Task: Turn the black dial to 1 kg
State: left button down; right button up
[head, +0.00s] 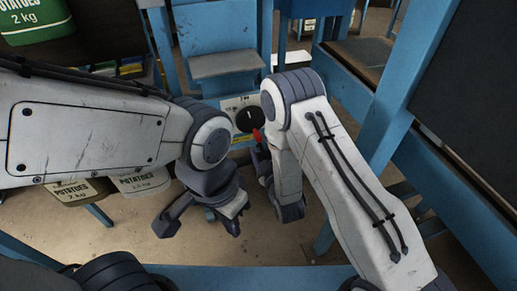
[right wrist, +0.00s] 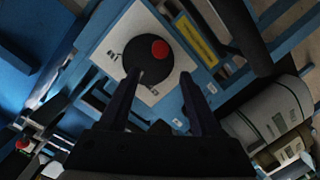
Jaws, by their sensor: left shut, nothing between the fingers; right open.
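The black dial (head: 249,119) sits on a pale plate on the front of a blue machine. It also shows in the right wrist view (right wrist: 142,55), with a red round part (right wrist: 160,48) over it and a small light mark near its lower edge. The plate's markings are too small to read. My right gripper (right wrist: 160,76) is open, its two fingers pointing at the dial's lower side with nothing between them; I cannot tell whether they touch it. In the head view my right arm partly hides this area. My left gripper (head: 234,230) is shut and empty, lower and left of the dial.
A green potato sack (head: 36,22) marked 2 kg stands at the upper left. Two sacks, one olive (head: 80,192) and one pale (head: 144,181), stand below my left arm. A blue frame post (head: 405,75) rises at the right. A yellow label (right wrist: 197,38) is beside the plate.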

aim_at(260, 141)
jog(key=shift+n+t, duration=0.3)
jog(key=shift+t, duration=0.5)
jog(key=w, duration=0.3)
jog(key=w+a+f+b, duration=0.1)
jog(key=w, duration=0.2)
jog(key=w+f+b, duration=0.1)
jog(key=w, duration=0.2)
jog(key=shift+a+f, duration=0.15)
jog(key=shift+f, duration=0.05)
pick_arm(q)
notch_tip(260, 141, down, 4)
jog(key=shift+r, duration=0.25)
pick_arm(e)
grip_shut()
